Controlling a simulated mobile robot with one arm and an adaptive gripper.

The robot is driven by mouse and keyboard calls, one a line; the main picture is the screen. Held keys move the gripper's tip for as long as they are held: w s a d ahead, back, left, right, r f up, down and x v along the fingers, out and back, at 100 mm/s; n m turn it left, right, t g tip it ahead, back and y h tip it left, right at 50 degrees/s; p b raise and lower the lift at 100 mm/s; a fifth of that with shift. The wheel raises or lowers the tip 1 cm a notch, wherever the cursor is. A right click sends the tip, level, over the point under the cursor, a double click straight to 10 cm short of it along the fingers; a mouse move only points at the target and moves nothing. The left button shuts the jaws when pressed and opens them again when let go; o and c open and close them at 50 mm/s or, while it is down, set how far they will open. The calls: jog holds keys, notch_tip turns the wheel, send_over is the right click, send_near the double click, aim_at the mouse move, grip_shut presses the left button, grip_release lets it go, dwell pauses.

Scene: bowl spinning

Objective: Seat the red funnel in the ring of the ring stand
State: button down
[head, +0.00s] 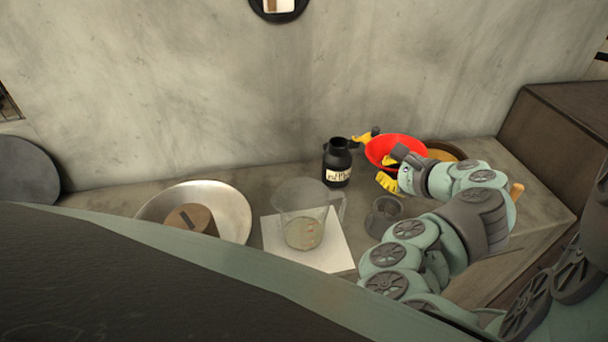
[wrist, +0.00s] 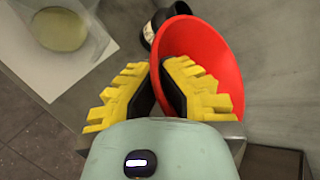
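The red funnel (head: 395,142) shows in the head view as a wide red cone, mouth toward the camera, near the wall. In the wrist view the funnel (wrist: 208,50) fills the upper middle. My gripper (head: 387,171) has yellow ridged fingers on either side of its near rim. In the wrist view the gripper (wrist: 157,78) has one finger inside the funnel and one outside. The gap is narrow, with the red wall between, so it looks shut on the rim. The funnel's lower end is hidden. I cannot clearly make out the ring stand or its ring.
A black labelled bottle (head: 337,163) stands left of the funnel. A clear beaker (head: 304,230) is on a white sheet (head: 335,255). A metal bowl (head: 238,212) is further left. A brown bowl (head: 440,147) lies behind my arm. A dark grey cup-like object (head: 383,215) is beside my arm.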

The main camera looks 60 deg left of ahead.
jog(key=p, duration=0.1)
jog(key=r+p, duration=0.1)
jog(key=p, duration=0.1)
jog(key=shift+s+a+r, duration=0.1)
jog(key=shift+a+r, duration=0.1)
jog(key=shift+a, duration=0.1)
jog(key=shift+d+f+p, duration=0.2)
jog(key=shift+f+p, duration=0.05)
jog(key=shift+p, duration=0.85)
jog(key=shift+s+d+f+m+y+p, duration=0.15)
jog(key=shift+d+f+m+y+p, duration=0.15)
jog(key=shift+d+f+p, duration=0.45)
notch_tip(320, 180, down, 9)
jog(key=b, duration=0.6)
jog(key=shift+d+t, duration=0.25)
jog(key=shift+t, duration=0.05)
jog(key=shift+f+b, duration=0.6)
jog(key=shift+b, duration=0.1)
jog(key=c, duration=1.7)
grip_release()
jog(key=o, duration=0.6)
jog(key=shift+o, duration=0.2)
jog(key=shift+d, duration=0.1)
